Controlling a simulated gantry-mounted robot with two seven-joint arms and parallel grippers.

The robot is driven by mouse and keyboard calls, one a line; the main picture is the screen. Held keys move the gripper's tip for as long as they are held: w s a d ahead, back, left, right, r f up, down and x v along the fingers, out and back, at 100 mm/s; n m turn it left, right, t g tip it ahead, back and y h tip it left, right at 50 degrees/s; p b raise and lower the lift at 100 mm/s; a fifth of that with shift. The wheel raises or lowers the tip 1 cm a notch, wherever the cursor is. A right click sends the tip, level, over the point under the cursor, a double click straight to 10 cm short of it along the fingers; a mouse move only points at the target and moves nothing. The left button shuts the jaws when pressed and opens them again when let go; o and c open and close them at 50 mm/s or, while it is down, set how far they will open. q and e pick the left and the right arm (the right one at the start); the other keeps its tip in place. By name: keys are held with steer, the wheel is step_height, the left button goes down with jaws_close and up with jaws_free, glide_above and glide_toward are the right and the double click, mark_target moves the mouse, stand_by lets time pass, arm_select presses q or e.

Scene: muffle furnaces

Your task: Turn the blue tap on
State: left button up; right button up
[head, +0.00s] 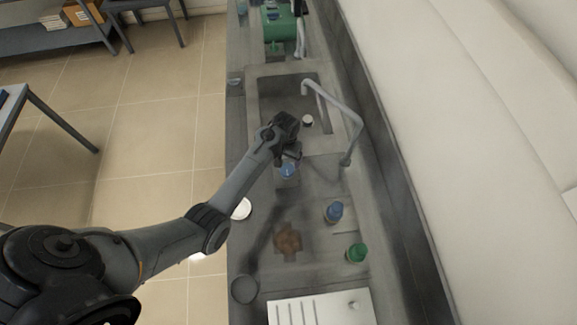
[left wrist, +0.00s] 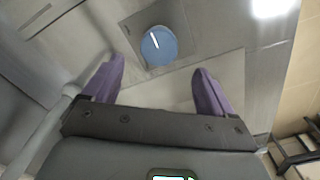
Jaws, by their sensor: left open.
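A blue round knob (left wrist: 158,48) with a white line across its top shows in the left wrist view, just beyond the gap between my fingertips. My left gripper (left wrist: 160,70) is open and empty, with a purple finger on each side. In the head view the left gripper (head: 291,153) hangs over the counter by the sink, close to a blue-topped piece (head: 288,171), which looks like the same knob. A second blue-topped piece (head: 334,211) stands farther right and nearer. I cannot tell whether the fingers touch anything. My right gripper is not in view.
A sink (head: 309,96) with a grey curved spout (head: 341,106) lies just beyond the gripper. A green-topped piece (head: 357,252), a brown object (head: 287,240) and a white ridged board (head: 320,308) are on the nearer counter. A white wall runs along the right.

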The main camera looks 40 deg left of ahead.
mark_target(287, 168)
arm_select(q)
step_height(287, 168, down, 7)
steer(key=shift+r+b, duration=0.1)
steer(key=shift+b, duration=0.25)
steer(key=shift+c, duration=0.5)
steer(key=c, duration=1)
